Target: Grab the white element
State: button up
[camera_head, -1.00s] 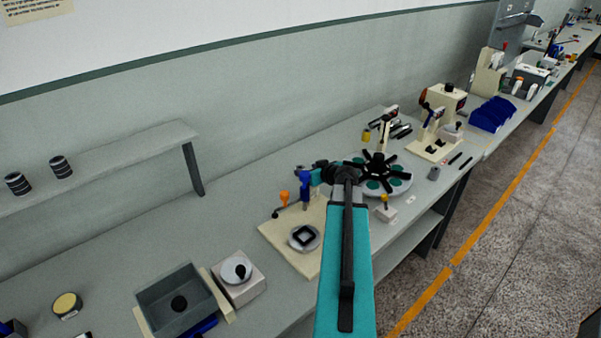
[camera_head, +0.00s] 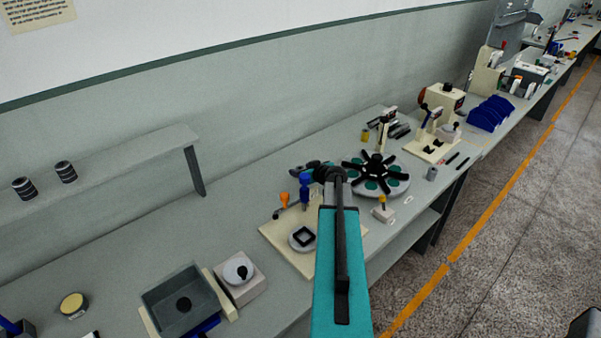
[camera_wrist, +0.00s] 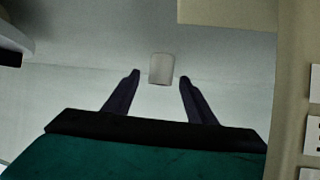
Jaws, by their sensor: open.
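In the wrist view, a small whitish, cup-like element (camera_wrist: 161,69) stands on the pale grey surface. My gripper (camera_wrist: 157,78) has its two dark fingers spread wide. The element is centred between the fingertips in the picture, at or just beyond their ends. Clear gaps show on both sides, and neither finger touches it. In the head view, my arm reaches over the bench, and I cannot make out the gripper's fingers or pick out the element there.
A cream board (camera_head: 275,236) with a ring fixture lies left of my arm. A round plate with a black star (camera_head: 396,186) is to its right. A grey bin (camera_head: 160,296) stands at front left. In the wrist view, a beige panel (camera_wrist: 291,100) borders the right.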

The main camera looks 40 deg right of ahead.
dwell(0.3)
jog(key=c, duration=1.1)
jog(key=shift+r, duration=0.15)
jog(key=shift+c, duration=0.2)
jog(key=shift+r+b, duration=0.8)
jog(key=shift+r, duration=0.2)
jog(key=s+r+b, duration=0.1)
jog(key=s+b, duration=0.1)
jog(key=s, duration=0.3)
jog(key=s+d+b, duration=0.1)
jog(key=s+b, duration=0.1)
jog(key=s, duration=0.3)
jog(key=s+r+b, duration=0.1)
jog(key=s+b, duration=0.1)
jog(key=s, duration=0.4)
jog(key=shift+d+r+b, duration=0.35)
jog(key=shift+d+b, duration=0.05)
